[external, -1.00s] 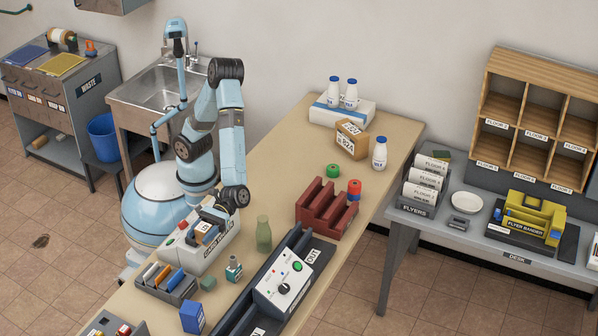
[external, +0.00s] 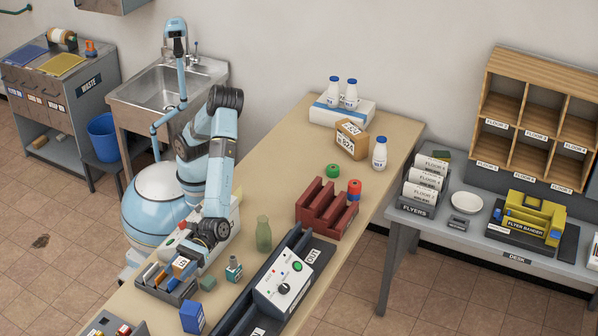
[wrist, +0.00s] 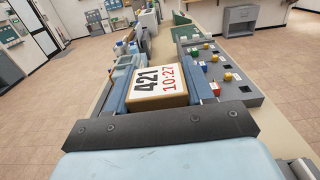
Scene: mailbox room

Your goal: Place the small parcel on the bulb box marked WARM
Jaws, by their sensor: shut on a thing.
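I cannot read WARM on any box. A blue box (external: 192,317) stands in front of the tray, and a brown carton (external: 352,140) stands far back with unclear print.
A green bottle (external: 263,234), a small teal bottle (external: 234,268) and a grey control box (external: 283,286) stand to the right of my gripper. A red rack (external: 325,210) is farther back. The bench (external: 265,165) is clear behind the green bottle.

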